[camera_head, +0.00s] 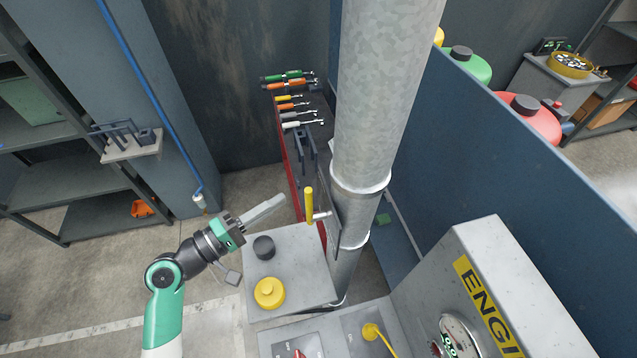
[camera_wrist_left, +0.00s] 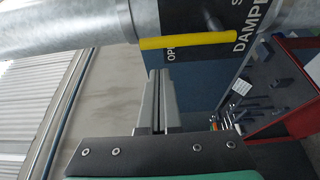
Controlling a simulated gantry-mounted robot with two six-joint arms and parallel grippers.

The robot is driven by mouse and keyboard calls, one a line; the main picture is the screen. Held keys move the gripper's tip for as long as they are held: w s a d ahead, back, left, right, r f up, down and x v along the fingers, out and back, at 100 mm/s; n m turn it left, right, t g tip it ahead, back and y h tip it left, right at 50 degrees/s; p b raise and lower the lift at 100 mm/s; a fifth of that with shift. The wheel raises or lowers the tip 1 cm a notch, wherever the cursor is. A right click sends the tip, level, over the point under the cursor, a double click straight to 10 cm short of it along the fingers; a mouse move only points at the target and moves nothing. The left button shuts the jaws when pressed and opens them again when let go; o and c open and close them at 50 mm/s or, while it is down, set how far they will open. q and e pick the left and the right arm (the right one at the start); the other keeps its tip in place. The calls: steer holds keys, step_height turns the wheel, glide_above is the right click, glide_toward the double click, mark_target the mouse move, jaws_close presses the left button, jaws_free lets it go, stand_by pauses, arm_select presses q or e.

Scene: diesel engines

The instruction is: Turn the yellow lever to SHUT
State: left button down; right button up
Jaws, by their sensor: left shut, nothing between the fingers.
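The yellow lever (camera_head: 309,205) is a short bar, upright in the head view, on a stub in front of a dark plate on the big grey pipe. In the left wrist view the lever (camera_wrist_left: 200,40) lies across the dark plate (camera_wrist_left: 200,18), which shows parts of "OP", "S" and "DAMPE". My left gripper (camera_head: 281,200) is shut and empty, just left of the lever in the head view. In the left wrist view its fingertips (camera_wrist_left: 160,73) are below the lever, apparently apart from it. My right gripper is out of view.
The galvanized pipe (camera_head: 385,90) rises behind the lever. A grey cabinet with a black cap (camera_head: 264,247) and a yellow cap (camera_head: 269,293) stands below. A second yellow handle (camera_head: 371,332) is on the front panel. A rack of tools (camera_head: 290,100) stands behind.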

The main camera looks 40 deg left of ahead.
arm_select(q)
steer(key=w+f+n+y, duration=0.1)
steer(key=w, duration=0.7)
steer(key=s, duration=0.1)
steer(key=d+p, duration=0.1)
steer(key=s+d+p, duration=0.1)
steer(key=shift+s+d+f, duration=0.1)
steer(key=shift+s+f, duration=0.15)
steer(key=shift+s, duration=0.1)
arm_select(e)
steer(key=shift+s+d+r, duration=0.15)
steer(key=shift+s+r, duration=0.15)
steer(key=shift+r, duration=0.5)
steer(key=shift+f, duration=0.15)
